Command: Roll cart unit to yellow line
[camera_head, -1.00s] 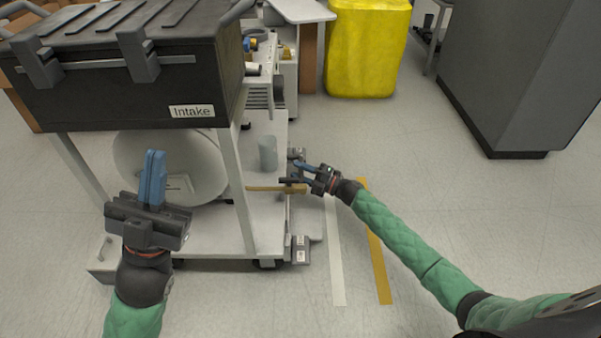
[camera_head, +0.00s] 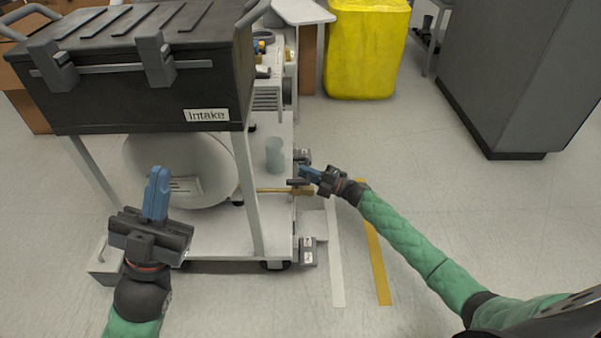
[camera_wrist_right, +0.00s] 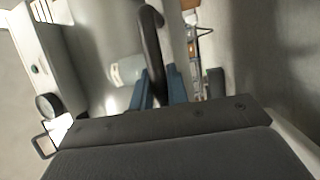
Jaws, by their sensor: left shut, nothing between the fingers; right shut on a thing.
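The cart unit (camera_head: 274,225) is a white-framed trolley on casters, carrying a black case labelled "Intake" (camera_head: 150,95) and a pale rounded tank (camera_head: 165,160). Its right side is just left of a white floor line (camera_head: 336,270). The yellow line (camera_head: 377,262) lies further right. My right gripper (camera_head: 306,173) is at the cart's right side. In the right wrist view its blue fingers (camera_wrist_right: 160,92) are closed around a dark curved handle (camera_wrist_right: 151,45). My left gripper (camera_head: 157,190) is shut and empty, in front of the cart.
A yellow bin (camera_head: 366,50) stands at the back, and a large grey cabinet (camera_head: 520,75) at the right. A small grey box-like part (camera_head: 307,251) sits by the cart's lower right corner. The floor around the yellow line is clear apart from my right arm.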

